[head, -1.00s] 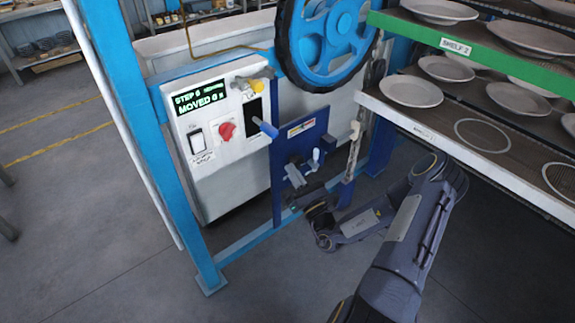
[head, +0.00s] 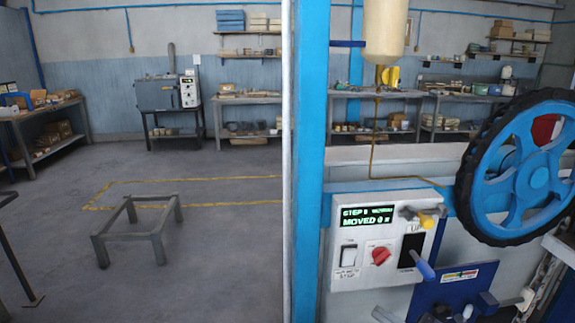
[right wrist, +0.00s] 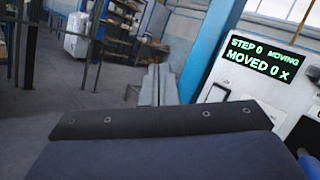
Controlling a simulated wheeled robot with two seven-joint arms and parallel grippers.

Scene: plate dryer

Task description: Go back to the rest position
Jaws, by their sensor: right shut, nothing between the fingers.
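My right gripper shows in the right wrist view (right wrist: 158,86). Its two grey fingers are together with nothing between them. It points past the left side of the control box, with open floor beyond. In the head view I cannot make it out clearly at the bottom edge. My left gripper is in neither view. The white control box (head: 340,262) stands on the blue frame, with a green-lettered display (head: 367,217), a red knob (head: 380,256) and a blue-handled lever (head: 423,265). The display also shows close by in the right wrist view (right wrist: 258,58).
A blue handwheel with a black rim (head: 520,170) stands at the right. A blue upright post (head: 312,160) runs beside the control box. A low grey stand (head: 140,225) is on the floor at left. Much of the floor around it is clear. Workbenches line the back wall.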

